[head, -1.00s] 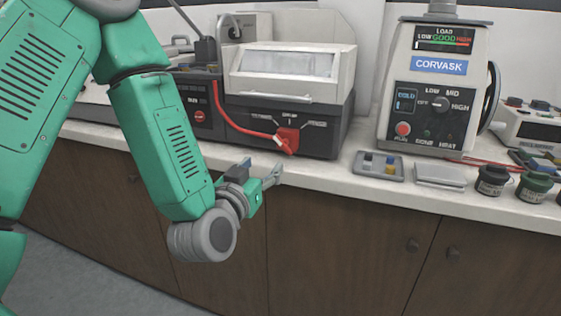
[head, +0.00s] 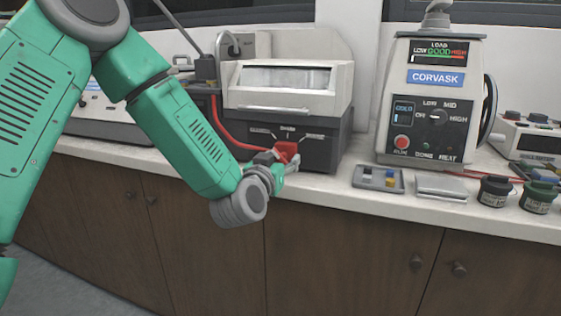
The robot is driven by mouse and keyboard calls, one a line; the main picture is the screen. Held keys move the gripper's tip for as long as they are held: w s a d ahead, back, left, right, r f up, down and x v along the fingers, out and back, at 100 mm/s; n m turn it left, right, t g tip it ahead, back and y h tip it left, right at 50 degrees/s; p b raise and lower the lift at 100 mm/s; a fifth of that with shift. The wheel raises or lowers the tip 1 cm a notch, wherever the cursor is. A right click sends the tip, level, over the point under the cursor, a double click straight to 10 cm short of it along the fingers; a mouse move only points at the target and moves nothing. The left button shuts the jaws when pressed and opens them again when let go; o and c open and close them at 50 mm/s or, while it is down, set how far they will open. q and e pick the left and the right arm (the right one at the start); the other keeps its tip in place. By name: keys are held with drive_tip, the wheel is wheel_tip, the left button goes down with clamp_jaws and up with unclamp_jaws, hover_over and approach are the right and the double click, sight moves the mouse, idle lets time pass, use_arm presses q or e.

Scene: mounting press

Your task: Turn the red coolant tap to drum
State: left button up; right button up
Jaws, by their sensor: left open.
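The red coolant tap (head: 288,149) is on the front of the dark-based machine with a white hood (head: 280,85), left of centre in the head view. A red hose (head: 222,128) runs to it from the left. Small labels (head: 287,132) sit above the tap, too small to read. My left gripper (head: 283,162) is at the tap, open, with its fingers close around or just in front of the tap's lower part. I cannot tell whether they touch it. The gripper hides part of the tap and the hose end. My right gripper is not in view.
The white mounting press marked CORVASK (head: 432,85) stands to the right. A grey tray with small blocks (head: 378,179), a flat grey case (head: 440,188) and dark jars (head: 494,191) line the counter (head: 330,188). Cabinet doors (head: 340,250) are below the counter edge.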

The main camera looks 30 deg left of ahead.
use_arm(q)
drive_tip(key=shift+d, duration=0.15)
drive_tip(key=shift+c, duration=0.4)
clamp_jaws()
drive_tip(key=shift+a, duration=0.2)
